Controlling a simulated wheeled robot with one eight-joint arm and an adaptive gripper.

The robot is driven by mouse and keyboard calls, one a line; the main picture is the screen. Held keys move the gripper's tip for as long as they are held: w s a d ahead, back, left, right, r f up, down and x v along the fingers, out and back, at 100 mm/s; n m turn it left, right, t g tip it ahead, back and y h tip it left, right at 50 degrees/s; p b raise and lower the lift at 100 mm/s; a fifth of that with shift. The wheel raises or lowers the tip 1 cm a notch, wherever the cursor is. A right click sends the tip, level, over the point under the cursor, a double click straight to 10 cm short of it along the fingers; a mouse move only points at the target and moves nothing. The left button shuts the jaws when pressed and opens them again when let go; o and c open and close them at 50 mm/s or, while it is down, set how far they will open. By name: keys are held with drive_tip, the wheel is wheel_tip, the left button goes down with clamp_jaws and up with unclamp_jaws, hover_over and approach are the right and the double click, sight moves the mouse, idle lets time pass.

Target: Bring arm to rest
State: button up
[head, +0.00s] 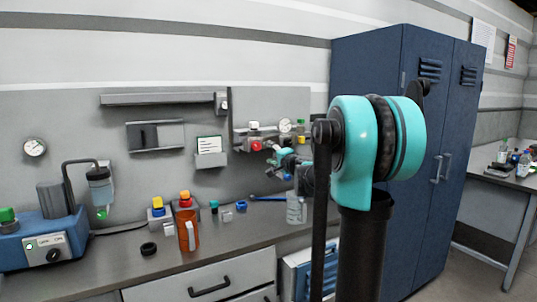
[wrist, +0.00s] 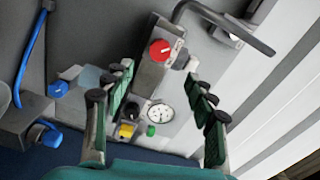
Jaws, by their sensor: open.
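My gripper (wrist: 160,90) is open in the wrist view, with its two dark green padded fingers spread apart and nothing held between them. Beyond the fingers are a red knob (wrist: 160,50), a round gauge (wrist: 160,115) and a yellow-topped fitting (wrist: 126,131). In the head view my arm reaches towards the back wall, and its end is small and partly hidden behind my own teal joint. The gauge (head: 285,125) and the red knob (head: 254,125) on the wall panel show just above it there.
A tall blue cabinet (head: 440,120) stands right of the bench. The bench's front middle is mostly clear.

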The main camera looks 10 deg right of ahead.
drive_tip(key=s+a+f+n+g, duration=0.4)
drive_tip(key=s+f+n, duration=0.1)
drive_tip(key=s+f, duration=0.55)
drive_tip(key=s+a+f+n+g, duration=0.4)
drive_tip(key=s+a+f, duration=0.1)
drive_tip(key=s+f, duration=0.6)
drive_tip(key=s+d+f+n+g+h, duration=0.1)
drive_tip(key=s+d+f+g+h, duration=0.1)
drive_tip(key=s+d+f, duration=0.2)
drive_tip(key=s+d+f+n+g+h, duration=0.2)
drive_tip(key=s+d+f, duration=0.3)
drive_tip(key=s+f, duration=0.6)
drive_tip(key=s+g+h, duration=0.1)
drive_tip(key=s, duration=0.6)
drive_tip(key=shift+s+d+h, duration=0.15)
drive_tip(key=shift+s+h, duration=0.1)
drive_tip(key=shift+h, duration=0.05)
